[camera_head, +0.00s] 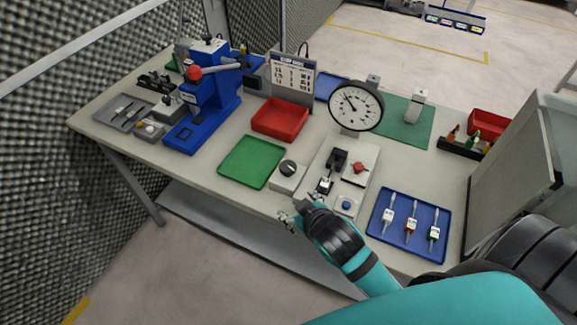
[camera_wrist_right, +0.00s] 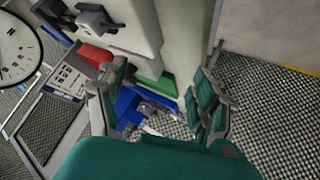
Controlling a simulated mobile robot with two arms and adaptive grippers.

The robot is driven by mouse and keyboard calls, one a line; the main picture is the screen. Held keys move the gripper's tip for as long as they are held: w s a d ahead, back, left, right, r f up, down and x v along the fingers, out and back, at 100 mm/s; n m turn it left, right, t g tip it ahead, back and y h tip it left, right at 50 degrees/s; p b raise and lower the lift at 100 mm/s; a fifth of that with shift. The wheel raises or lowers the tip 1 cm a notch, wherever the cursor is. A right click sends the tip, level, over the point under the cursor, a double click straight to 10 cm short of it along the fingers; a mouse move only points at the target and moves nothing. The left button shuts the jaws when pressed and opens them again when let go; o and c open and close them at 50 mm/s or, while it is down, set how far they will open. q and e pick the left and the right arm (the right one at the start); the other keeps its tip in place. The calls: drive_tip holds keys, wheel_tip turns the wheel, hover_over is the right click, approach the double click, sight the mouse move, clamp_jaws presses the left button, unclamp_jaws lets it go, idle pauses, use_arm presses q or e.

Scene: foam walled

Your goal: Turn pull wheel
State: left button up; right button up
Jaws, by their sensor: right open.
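No part is plainly marked as the pull wheel. My left gripper is out of view.
A green tray (camera_head: 252,162), red tray (camera_head: 281,119) and blue press (camera_head: 208,108) stand left of the fixture. A dial gauge (camera_head: 356,106) rises behind it. A blue tray (camera_head: 385,236) with several tools lies right. A grey cabinet (camera_head: 520,150) stands at the right.

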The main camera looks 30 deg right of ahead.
drive_tip(key=w+a+r+n+t+y, duration=0.1)
drive_tip(key=w+a+r+n+t, duration=0.2)
drive_tip(key=w+r, duration=0.4)
drive_tip(key=w+a+r+n+t+y, duration=0.1)
drive_tip(key=w+a+r+n+t, duration=0.1)
drive_tip(key=w+r+t, duration=0.5)
drive_tip(key=a+r+n+y, duration=0.8)
drive_tip(key=r+n+y, duration=0.1)
drive_tip(key=r, duration=0.3)
drive_tip(key=s+a+n+g+y, duration=0.5)
drive_tip(key=a+n+g+y, duration=0.45)
drive_tip(key=n+g, duration=0.7)
drive_tip(key=n+g+h, duration=0.3)
drive_tip(key=n+h, duration=0.6)
drive_tip(key=h, duration=1.1)
hover_over(289, 166)
wheel_tip(289, 166, down, 10)
drive_tip(key=shift+m, duration=0.25)
wheel_tip(289, 166, down, 17)
drive_tip(key=p, duration=0.5)
